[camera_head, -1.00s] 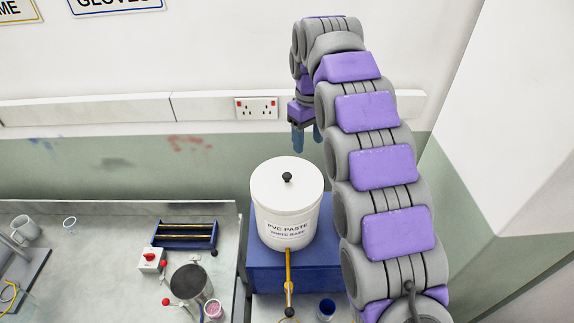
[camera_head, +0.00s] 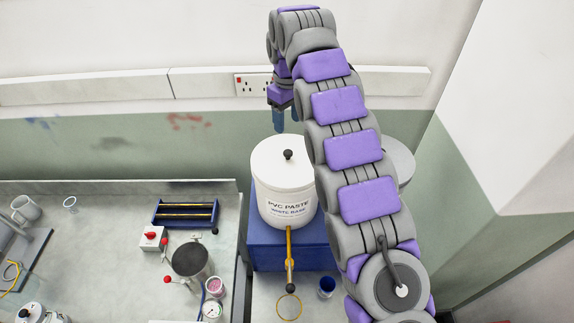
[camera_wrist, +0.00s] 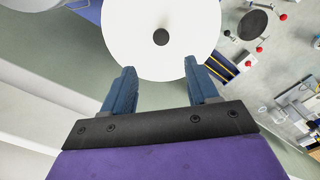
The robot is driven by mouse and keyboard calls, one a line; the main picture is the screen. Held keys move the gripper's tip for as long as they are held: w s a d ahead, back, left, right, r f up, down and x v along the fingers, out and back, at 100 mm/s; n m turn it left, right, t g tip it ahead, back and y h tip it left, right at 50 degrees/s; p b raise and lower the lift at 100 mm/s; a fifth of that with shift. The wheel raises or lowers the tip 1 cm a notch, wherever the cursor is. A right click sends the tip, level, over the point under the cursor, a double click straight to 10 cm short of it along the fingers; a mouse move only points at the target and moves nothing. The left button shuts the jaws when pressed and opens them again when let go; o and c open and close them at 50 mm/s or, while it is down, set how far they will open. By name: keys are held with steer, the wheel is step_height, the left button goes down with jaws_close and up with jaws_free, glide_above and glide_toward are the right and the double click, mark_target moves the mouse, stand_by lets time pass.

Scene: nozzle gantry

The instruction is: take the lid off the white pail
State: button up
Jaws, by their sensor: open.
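The white pail (camera_head: 287,203) stands upright on a blue block and reads "PVC PASTE WHITE BASE". Its round white lid (camera_head: 268,154) is on it, with a small black knob (camera_head: 288,155) at the centre. In the head view my gripper (camera_head: 285,128) points down above and behind the lid, partly hidden by my arm. In the wrist view my gripper (camera_wrist: 161,82) is open and empty, its two blue fingers apart at the lid's near edge. The knob (camera_wrist: 161,37) lies beyond the fingertips, between their lines. The lid (camera_wrist: 130,35) fills the top middle there.
The blue block (camera_head: 300,256) carries the pail. A brass tap with a rod (camera_head: 289,250) sticks out at its front, above a ring. The bench (camera_head: 110,240) at left holds a mug, a rack and a dark-topped pot (camera_head: 190,260).

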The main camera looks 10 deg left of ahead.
steer(key=b, duration=0.4)
glide_above(288, 151)
steer(key=f, duration=0.5)
steer(key=shift+d+f, duration=0.25)
steer(key=shift+f, duration=0.05)
steer(key=shift+s+a+f, duration=0.1)
steer(key=shift+a+f, duration=0.05)
steer(key=shift+f, duration=0.35)
steer(key=shift+a+f, duration=0.15)
steer(key=shift+f, duration=0.3)
steer(key=shift+d+f+p, duration=0.1)
steer(key=shift+f+p, duration=0.25)
steer(key=shift+f, duration=1.45)
jaws_close()
